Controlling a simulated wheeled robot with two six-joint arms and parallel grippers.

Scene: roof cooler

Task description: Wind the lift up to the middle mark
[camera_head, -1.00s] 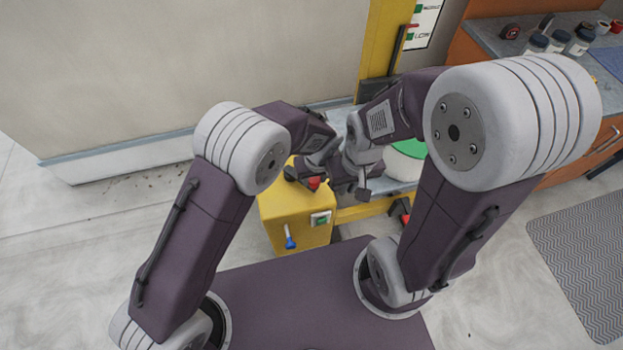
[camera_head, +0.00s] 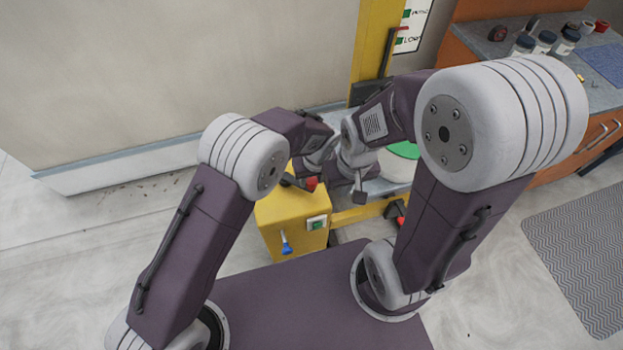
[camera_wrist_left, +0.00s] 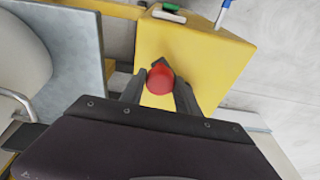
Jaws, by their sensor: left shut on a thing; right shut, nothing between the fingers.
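A yellow winch box (camera_head: 290,212) stands low in front of me, with a dark crank arm and a red knob (camera_head: 311,184) on it. In the left wrist view the red knob (camera_wrist_left: 160,79) sits between the two dark fingers of my left gripper (camera_wrist_left: 159,88), which is shut on it. The lift's yellow mast (camera_head: 372,45) rises behind, with a white mark plate (camera_head: 417,22) and a red pointer (camera_head: 399,29) beside it. The plate's upper part is cut off by the frame. My right gripper (camera_head: 360,192) is shut and empty, right of the crank.
A green round object (camera_head: 404,150) rests on the grey lift platform, partly hidden by my right arm. A counter (camera_head: 590,95) with jars and cups stands at the back right. A grey mat (camera_head: 580,250) lies on the floor at right. A pale wall panel (camera_head: 180,70) fills the left.

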